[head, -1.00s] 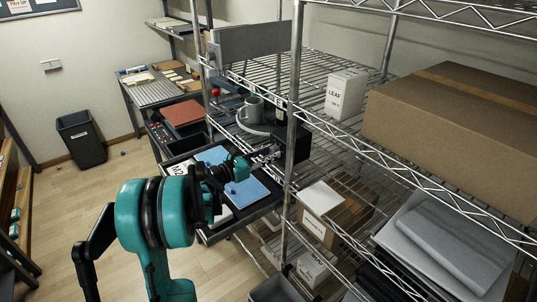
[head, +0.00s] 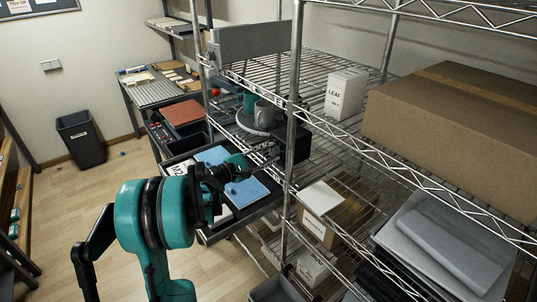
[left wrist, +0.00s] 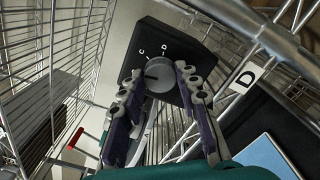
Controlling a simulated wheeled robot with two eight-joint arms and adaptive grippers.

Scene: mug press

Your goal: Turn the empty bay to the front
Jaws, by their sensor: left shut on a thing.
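A round turntable (head: 246,126) sits on the wire shelf in the head view. A grey mug (head: 264,113) and a green mug (head: 248,102) stand on it. I cannot make out its other bays. A black box (head: 300,143) with a knob is beside it, partly behind the shelf post. In the left wrist view, the box (left wrist: 190,48) bears the letters C and D, and its round grey knob (left wrist: 159,76) is between my fingertips. My left gripper (left wrist: 160,72) is shut on the knob; it also shows in the head view (head: 273,151). My right gripper is not in view.
A shelf post (head: 292,110) stands close to my left gripper. A tray with blue sheets (head: 247,192) lies below my wrist. A white LEAF carton (head: 345,95) and a large cardboard box (head: 455,125) occupy the shelf at right. A red-ended lever (left wrist: 75,138) shows in the wrist view.

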